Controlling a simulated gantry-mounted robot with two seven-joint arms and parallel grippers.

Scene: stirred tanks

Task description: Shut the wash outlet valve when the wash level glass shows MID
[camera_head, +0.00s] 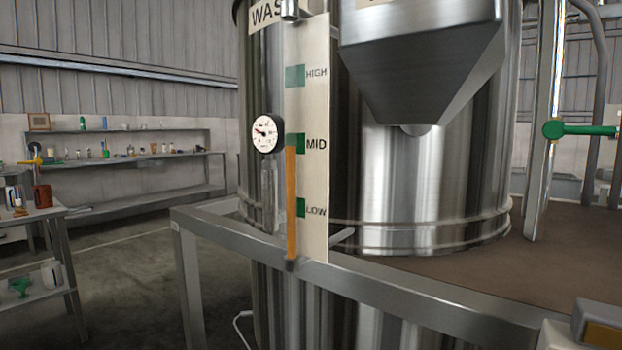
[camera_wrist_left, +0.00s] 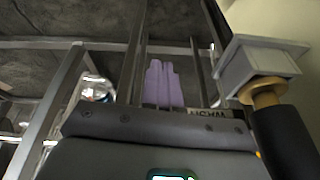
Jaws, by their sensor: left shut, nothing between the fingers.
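The wash tank (camera_head: 263,90) is a steel vessel with a partly hidden WASH label. Its level glass (camera_head: 292,200) holds an orange column whose top lies at the green MID mark (camera_head: 300,143). A valve with a green lever (camera_head: 580,130) is at the right in the head view; I see no label on it, so I cannot tell whether it is the wash outlet valve. My left gripper (camera_wrist_left: 162,84), with pale purple fingers, is shut and empty in the left wrist view. My right gripper is not in view.
A round gauge (camera_head: 266,134) sits left of the level glass. A steel rail (camera_head: 370,283) crosses in front of the tanks. A steel hopper (camera_head: 425,60) hangs at the upper middle. Shelves with small items (camera_head: 130,130) stand at the left; the floor (camera_head: 140,260) before them is clear.

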